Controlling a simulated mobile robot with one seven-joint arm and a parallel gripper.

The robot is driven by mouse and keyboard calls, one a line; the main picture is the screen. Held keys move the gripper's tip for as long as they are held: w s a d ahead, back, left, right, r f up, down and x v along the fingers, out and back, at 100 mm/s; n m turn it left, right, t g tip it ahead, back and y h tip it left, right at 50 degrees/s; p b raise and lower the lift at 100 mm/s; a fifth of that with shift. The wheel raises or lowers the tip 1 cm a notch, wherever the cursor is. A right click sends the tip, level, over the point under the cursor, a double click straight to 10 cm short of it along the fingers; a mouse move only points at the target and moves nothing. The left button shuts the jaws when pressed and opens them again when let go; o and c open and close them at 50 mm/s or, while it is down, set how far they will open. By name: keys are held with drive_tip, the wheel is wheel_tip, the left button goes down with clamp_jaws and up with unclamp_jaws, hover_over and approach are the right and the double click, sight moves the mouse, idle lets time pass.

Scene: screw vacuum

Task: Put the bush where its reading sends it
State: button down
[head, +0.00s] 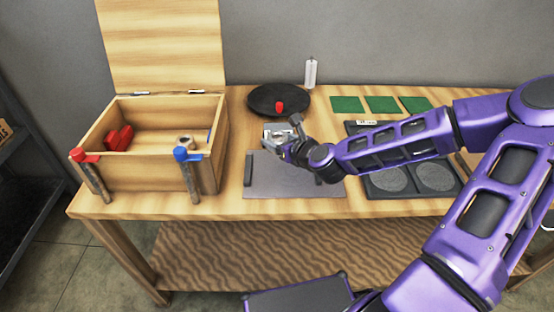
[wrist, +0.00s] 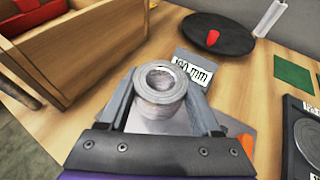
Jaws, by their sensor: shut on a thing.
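The bush is a grey metal ring-shaped sleeve (wrist: 160,85) with a round hole, seen from above in the wrist view. My gripper (head: 286,146) is shut on it, one finger on each side, over the back of the grey mat (head: 270,182). In the head view the gripper hides most of the bush. Just beyond it stands a small grey block with a white display (wrist: 193,67). It shows a number in mm, perhaps 180, but the middle digit is unclear.
Behind are a black round plate (head: 262,103) with a red piece, a white cylinder (head: 311,73) and green squares (head: 382,104).

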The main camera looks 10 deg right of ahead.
sight(277, 170)
drive_tip(key=f, duration=0.3)
drive_tip(key=f+b, duration=0.1)
drive_tip(key=f, duration=0.2)
drive_tip(key=f+b, duration=0.1)
drive_tip(key=f, duration=0.2)
drive_tip(key=shift+w+f, duration=0.2)
drive_tip(key=shift+w, duration=0.05)
drive_tip(key=shift+f+b, duration=0.15)
drive_tip(key=shift+b, duration=0.15)
drive_tip(key=shift+c, duration=0.4)
unclamp_jaws()
drive_tip(key=shift+f, duration=0.1)
